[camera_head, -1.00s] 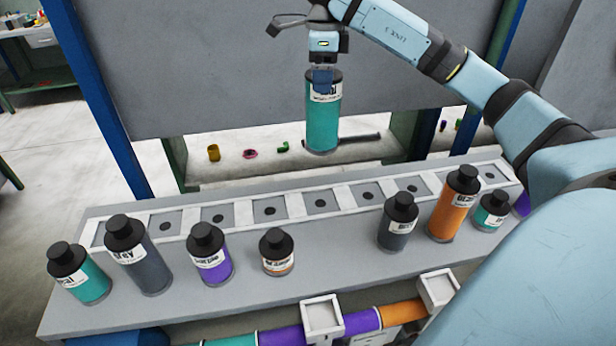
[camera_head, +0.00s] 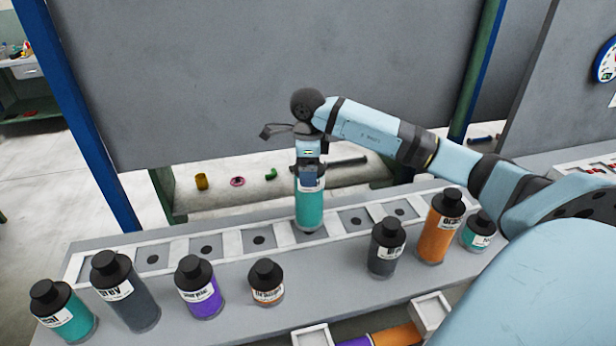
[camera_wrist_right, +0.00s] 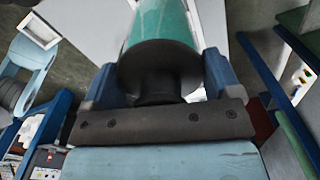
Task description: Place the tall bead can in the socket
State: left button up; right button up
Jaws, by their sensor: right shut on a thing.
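The tall teal bead can (camera_head: 310,210) is upright in my right gripper (camera_head: 309,177), which is shut on its upper part. Its base is at the socket row (camera_head: 230,243), over a middle socket that it hides. I cannot tell whether the base is inside the socket or just above it. In the right wrist view the teal can (camera_wrist_right: 165,22) and its dark cap lie between the two blue fingers (camera_wrist_right: 160,80). My left gripper is not in view.
In front of the row stand a teal can (camera_head: 68,318), a tall grey can (camera_head: 130,300), a purple can (camera_head: 203,298) and a short orange can (camera_head: 267,290). To the right are a grey can (camera_head: 386,255), a tall orange can (camera_head: 438,238) and a small teal can (camera_head: 477,238). Neighbouring sockets are empty.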

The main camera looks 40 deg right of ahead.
notch_tip(320, 180, down, 3)
jog(key=shift+f, duration=0.2)
jog(key=shift+f, duration=0.15)
jog(key=o, duration=1.3)
notch_tip(320, 180, up, 12)
jog(key=shift+r+b, duration=0.2)
jog(key=shift+b, duration=0.65)
